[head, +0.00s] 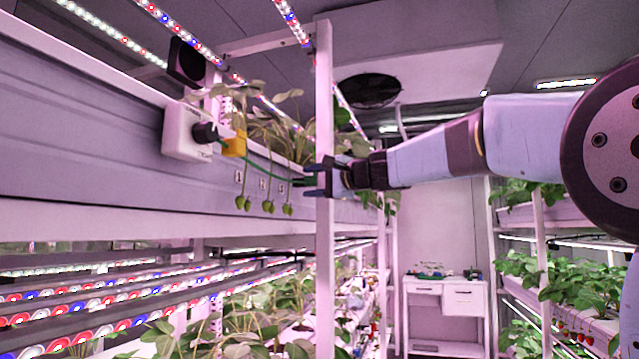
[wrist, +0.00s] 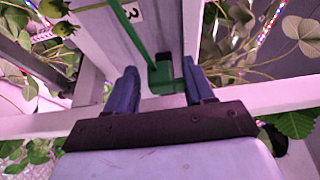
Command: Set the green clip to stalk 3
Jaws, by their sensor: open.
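The green clip (wrist: 160,76) sits between the fingertips of my gripper (wrist: 160,68) in the wrist view, nearer the right finger. A green strip (wrist: 131,35) runs up from it past a label reading 3 (wrist: 133,12). My gripper is open around the clip, and I cannot tell if a finger touches it. Stalk 3 (head: 287,208) hangs with green berries just left of my gripper. The clip is too small to tell there.
A white upright post (head: 325,270) stands right beside my gripper. The grey gutter (head: 90,130) runs along the left, with a white box (head: 187,132) on it. Leaves surround the gripper in the wrist view.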

